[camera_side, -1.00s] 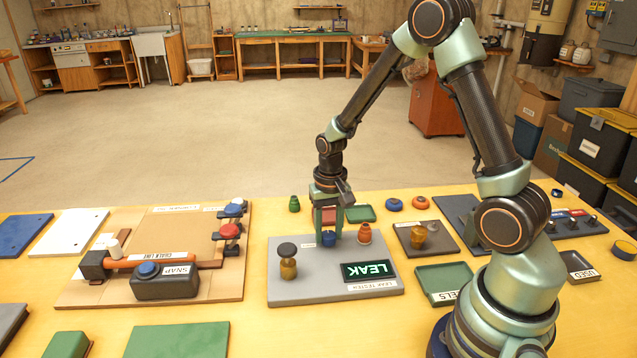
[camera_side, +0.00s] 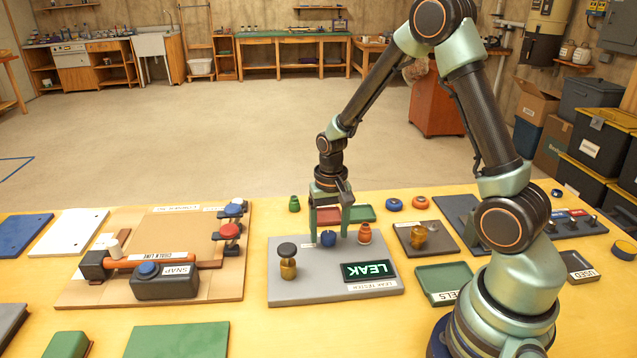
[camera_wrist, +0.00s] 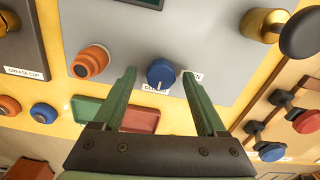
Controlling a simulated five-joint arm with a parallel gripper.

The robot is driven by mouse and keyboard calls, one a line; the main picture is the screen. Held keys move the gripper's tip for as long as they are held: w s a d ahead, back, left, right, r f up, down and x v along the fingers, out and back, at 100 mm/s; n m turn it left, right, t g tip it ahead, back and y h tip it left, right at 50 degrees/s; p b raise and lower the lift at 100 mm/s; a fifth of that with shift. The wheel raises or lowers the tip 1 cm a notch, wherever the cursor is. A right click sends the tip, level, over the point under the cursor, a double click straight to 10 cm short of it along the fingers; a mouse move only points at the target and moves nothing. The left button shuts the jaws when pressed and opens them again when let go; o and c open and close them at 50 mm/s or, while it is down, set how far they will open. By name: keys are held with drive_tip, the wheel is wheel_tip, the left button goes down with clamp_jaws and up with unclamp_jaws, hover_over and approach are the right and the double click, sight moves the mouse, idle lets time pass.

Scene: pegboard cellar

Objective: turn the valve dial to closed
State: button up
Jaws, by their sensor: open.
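The blue valve dial (camera_side: 328,239) sits on the grey leak tester board (camera_side: 285,250). In the wrist view the dial (camera_wrist: 160,71) has a white pointer line aimed down at a label starting "CL", partly hidden by the dial. Another label (camera_wrist: 194,76), ending in "N", is beside its right edge. My gripper (camera_side: 329,239) is open, with one green finger on each side of the dial and visible gaps. Its fingers (camera_wrist: 158,73) also flank the dial in the wrist view. The tester's display (camera_side: 369,270) reads LEAK.
An orange knob (camera_side: 365,234) stands close right of the dial. A brass fitting with a dark cap (camera_side: 287,260) is on the board's left. Red (camera_side: 325,216) and green (camera_side: 361,213) trays lie behind. The chalk line board (camera_side: 233,275) is to the left.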

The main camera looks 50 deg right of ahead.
sight(329, 234)
wheel_tip(329, 234, up, 12)
idle(0.5)
drive_tip(key=shift+s, duration=0.1)
drive_tip(key=s+a+r+n+t, duration=0.5)
drive_tip(key=s+a+r+n, duration=0.2)
drive_tip(key=s+a+r, duration=0.1)
drive_tip(key=shift+v, duration=0.85)
